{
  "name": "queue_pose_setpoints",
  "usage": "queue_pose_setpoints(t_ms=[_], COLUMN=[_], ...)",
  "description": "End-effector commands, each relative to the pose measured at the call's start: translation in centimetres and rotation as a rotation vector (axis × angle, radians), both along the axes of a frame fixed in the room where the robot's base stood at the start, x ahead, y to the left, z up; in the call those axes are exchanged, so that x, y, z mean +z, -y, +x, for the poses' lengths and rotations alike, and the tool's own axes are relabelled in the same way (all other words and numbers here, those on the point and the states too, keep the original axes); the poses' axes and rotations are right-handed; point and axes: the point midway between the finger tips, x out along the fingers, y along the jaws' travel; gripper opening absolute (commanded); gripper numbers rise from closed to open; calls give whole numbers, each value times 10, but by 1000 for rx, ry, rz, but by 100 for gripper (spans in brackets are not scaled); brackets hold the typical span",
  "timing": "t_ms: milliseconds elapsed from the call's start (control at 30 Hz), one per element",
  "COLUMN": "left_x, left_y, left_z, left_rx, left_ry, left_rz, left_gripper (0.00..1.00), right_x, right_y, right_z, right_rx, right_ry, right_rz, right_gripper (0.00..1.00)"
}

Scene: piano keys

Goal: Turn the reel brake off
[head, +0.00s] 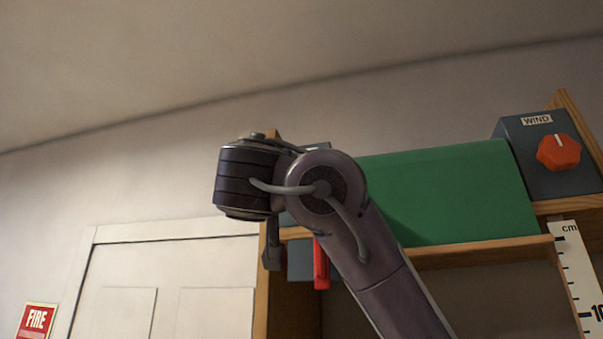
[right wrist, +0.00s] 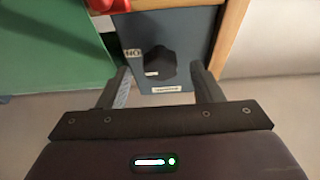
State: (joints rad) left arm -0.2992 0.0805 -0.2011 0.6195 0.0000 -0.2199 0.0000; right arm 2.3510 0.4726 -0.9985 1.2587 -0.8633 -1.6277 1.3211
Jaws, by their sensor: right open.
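In the right wrist view a blue-grey box (right wrist: 190,24) carries a dark knob-like part (right wrist: 160,62). A label beside it reads ON upside down, and two smaller labels are too small to read. I cannot tell for sure that this is the reel brake. My right gripper (right wrist: 160,72) is open, with one finger on each side of the dark part; I cannot tell whether they touch it. My left gripper is not in view.
A red handle (head: 321,263) hangs beside the box, close to my right wrist. A green block (head: 450,190) lies on a wooden shelf (head: 480,251). A box labelled WIND with an orange knob (head: 558,152) stands at the right. A white ruler (head: 572,270) hangs below it.

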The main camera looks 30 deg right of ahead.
Motion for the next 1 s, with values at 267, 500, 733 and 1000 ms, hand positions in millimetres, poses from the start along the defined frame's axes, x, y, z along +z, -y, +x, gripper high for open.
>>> queue_pose_setpoints(t_ms=[267, 500, 733, 1000], left_x=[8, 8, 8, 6], left_y=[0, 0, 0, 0], left_z=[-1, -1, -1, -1], left_rx=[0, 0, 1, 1], left_ry=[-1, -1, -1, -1], left_rz=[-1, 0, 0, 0], left_gripper=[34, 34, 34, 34], right_x=[4, 3, 4, 3], right_y=[8, 8, 8, 8], right_z=[8, 7, 7, 7], right_rx=[1, 1, 2, 3], right_ry=[-1, -1, -1, -18], right_rz=[-1, -1, 0, -16], right_gripper=[60, 48, 18, 15])
